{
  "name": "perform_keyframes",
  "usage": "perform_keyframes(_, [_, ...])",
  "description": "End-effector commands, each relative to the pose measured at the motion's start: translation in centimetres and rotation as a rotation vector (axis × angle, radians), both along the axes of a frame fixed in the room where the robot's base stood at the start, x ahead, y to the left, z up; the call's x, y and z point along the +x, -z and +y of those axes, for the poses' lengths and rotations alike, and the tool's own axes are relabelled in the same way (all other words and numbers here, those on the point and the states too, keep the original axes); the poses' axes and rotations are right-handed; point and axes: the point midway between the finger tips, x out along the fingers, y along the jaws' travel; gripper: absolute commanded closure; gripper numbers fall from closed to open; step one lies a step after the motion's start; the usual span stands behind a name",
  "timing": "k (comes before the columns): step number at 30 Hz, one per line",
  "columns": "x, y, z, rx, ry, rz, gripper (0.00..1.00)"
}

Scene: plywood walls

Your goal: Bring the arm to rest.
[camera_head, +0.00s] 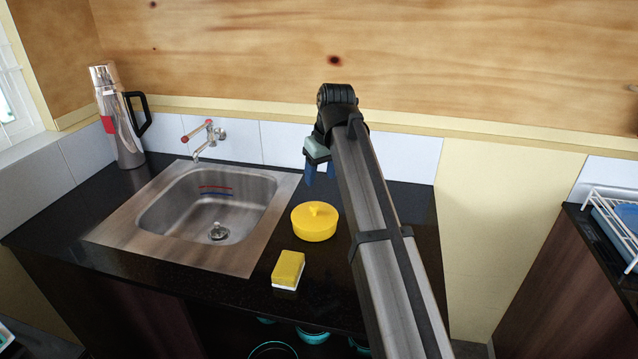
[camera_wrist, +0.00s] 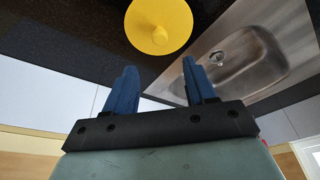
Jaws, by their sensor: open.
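My gripper (camera_wrist: 156,90) shows in the wrist view with its two blue fingers spread apart and nothing between them. In the head view my gripper (camera_head: 318,172) is partly hidden by my arm and hangs above the black counter, behind a yellow lidded pot (camera_head: 315,222). In the wrist view the yellow pot (camera_wrist: 158,26) lies beyond the fingertips, apart from them. My arm reaches from the bottom right of the head view up towards the back wall.
A steel sink (camera_head: 205,205) with a tap (camera_head: 205,134) is to the left. A yellow sponge (camera_head: 288,268) lies near the counter's front edge. A steel flask (camera_head: 118,120) stands at the back left. A white rack (camera_head: 612,222) is at the far right, across a gap.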

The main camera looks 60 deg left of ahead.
Motion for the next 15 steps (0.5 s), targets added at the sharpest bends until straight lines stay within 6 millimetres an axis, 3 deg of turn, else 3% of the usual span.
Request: perform_keyframes(15, [0.0,-0.93,-0.26,0.0,0.0,0.0,0.45])
